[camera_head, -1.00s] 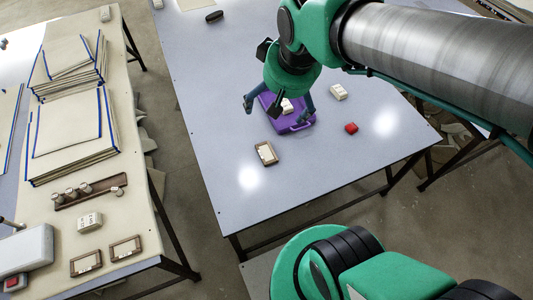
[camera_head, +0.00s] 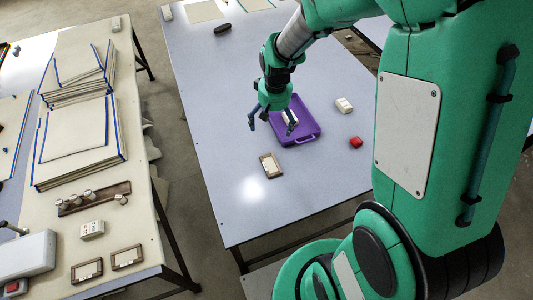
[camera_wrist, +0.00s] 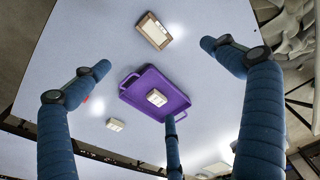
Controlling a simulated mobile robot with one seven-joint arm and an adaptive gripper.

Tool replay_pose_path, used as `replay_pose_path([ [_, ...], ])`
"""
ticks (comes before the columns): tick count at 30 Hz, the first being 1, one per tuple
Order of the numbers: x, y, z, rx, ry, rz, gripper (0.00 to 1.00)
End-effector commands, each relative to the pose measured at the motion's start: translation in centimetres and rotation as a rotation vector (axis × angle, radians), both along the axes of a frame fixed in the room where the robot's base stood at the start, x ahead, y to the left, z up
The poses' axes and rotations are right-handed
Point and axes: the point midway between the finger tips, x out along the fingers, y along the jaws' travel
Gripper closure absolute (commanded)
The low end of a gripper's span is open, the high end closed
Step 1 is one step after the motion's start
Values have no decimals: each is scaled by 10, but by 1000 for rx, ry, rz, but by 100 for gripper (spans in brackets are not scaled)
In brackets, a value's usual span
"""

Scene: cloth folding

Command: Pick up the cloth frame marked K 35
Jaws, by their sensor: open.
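A small brown-rimmed frame with a pale middle (camera_head: 271,166) lies on the blue-grey table, in front of and left of the purple tray. It also shows at the top of the wrist view (camera_wrist: 153,31). Two similar brown frames, one to the left (camera_head: 86,270) and one to the right (camera_head: 127,257), lie at the near end of the left table. Their markings are too small to read, so I cannot tell which is K 35. My gripper (camera_head: 271,125) is open and empty, fingers spread, above the tray's left side and apart from the frame.
The purple tray (camera_head: 311,132) holds a white block (camera_wrist: 156,98). Another white block (camera_head: 344,105) and a red block (camera_head: 356,142) lie to its right. The left table carries cloth-board stacks (camera_head: 75,135) and a rack (camera_head: 93,197) of small cylinders. The blue-grey table's near left is clear.

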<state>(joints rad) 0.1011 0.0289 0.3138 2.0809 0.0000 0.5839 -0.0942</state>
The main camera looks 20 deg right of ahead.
Motion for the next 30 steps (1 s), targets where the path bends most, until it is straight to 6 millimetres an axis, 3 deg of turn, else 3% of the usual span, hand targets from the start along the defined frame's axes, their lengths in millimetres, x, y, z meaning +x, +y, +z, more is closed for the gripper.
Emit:
replay_pose_path([
  [1,4,-3,-17,1,18,-1,1],
  [9,21,-15,-100,8,85,-2,1],
  [15,25,-22,-148,12,120,-2,1],
  [21,25,-24,-169,13,132,-2,1],
  [30,25,-24,-170,13,133,-2,1],
])
